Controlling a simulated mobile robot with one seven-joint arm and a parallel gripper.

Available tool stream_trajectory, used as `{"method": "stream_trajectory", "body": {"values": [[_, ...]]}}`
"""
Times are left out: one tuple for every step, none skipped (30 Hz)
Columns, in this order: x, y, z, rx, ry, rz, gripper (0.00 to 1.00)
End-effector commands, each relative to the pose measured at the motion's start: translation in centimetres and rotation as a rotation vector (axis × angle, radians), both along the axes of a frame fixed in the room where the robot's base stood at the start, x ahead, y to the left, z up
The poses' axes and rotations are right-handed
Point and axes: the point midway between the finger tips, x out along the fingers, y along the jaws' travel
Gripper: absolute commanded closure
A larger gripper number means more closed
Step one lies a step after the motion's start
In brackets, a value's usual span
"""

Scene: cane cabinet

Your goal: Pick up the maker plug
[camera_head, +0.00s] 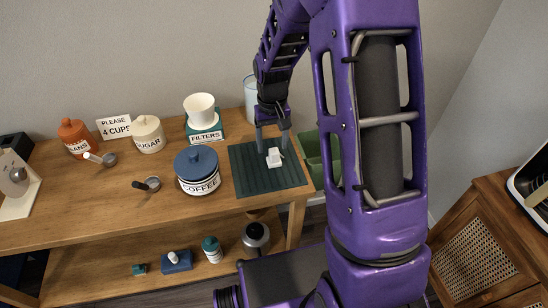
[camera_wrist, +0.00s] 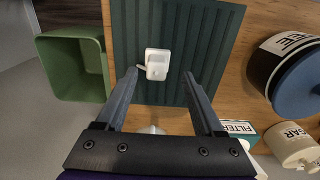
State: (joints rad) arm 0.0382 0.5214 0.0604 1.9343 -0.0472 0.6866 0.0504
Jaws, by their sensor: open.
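The maker plug looks to be the small white block (camera_head: 274,157) on the dark green ribbed mat (camera_head: 254,180) at the right end of the wooden counter. In the wrist view the white plug (camera_wrist: 157,64) lies on the mat (camera_wrist: 210,30), with a small prong-like part at its left side. My gripper (camera_head: 273,148) is above the mat, pointing down, with its fingers at the plug's far side. In the wrist view my gripper (camera_wrist: 160,74) is open, with one finger to each side of the plug and gaps between. Nothing is held.
A blue-lidded coffee canister (camera_head: 197,170) stands left of the mat. A filters box (camera_head: 205,130) with a white cup, a sugar jar (camera_head: 148,134) and a beans jar (camera_head: 76,138) stand farther left. A green bin (camera_wrist: 75,65) is beside the counter's edge.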

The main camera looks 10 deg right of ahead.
Motion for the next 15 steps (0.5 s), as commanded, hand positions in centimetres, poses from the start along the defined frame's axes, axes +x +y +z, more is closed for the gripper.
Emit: {"method": "stream_trajectory", "body": {"values": [[-0.1,-0.2,-1.0,0.000,0.006,-0.001,0.30],[-0.1,-0.4,-1.5,0.000,0.006,-0.001,0.30],[0.0,-0.5,-2.1,0.000,0.005,-0.001,0.30],[-0.1,-0.5,-2.6,0.000,0.006,0.000,0.30],[0.0,-0.4,-2.9,0.000,0.005,0.001,0.30],[0.0,-0.4,-3.3,0.000,0.003,0.001,0.30],[0.0,-0.4,-3.6,0.000,0.003,0.001,0.30],[0.0,-0.4,-3.8,0.000,0.003,0.001,0.30],[0.0,-0.4,-4.0,0.000,0.002,0.001,0.30],[0.0,-0.4,-4.0,0.000,0.002,0.001,0.30],[0.0,-0.4,-4.0,0.000,0.001,0.001,0.30],[0.1,-0.4,-4.0,0.000,0.000,0.000,0.30],[0.1,-0.4,-4.0,0.000,0.000,0.000,0.30],[0.1,-0.4,-4.0,0.000,0.000,0.000,0.30],[0.1,-0.4,-4.0,0.000,0.000,0.000,0.30]]}}
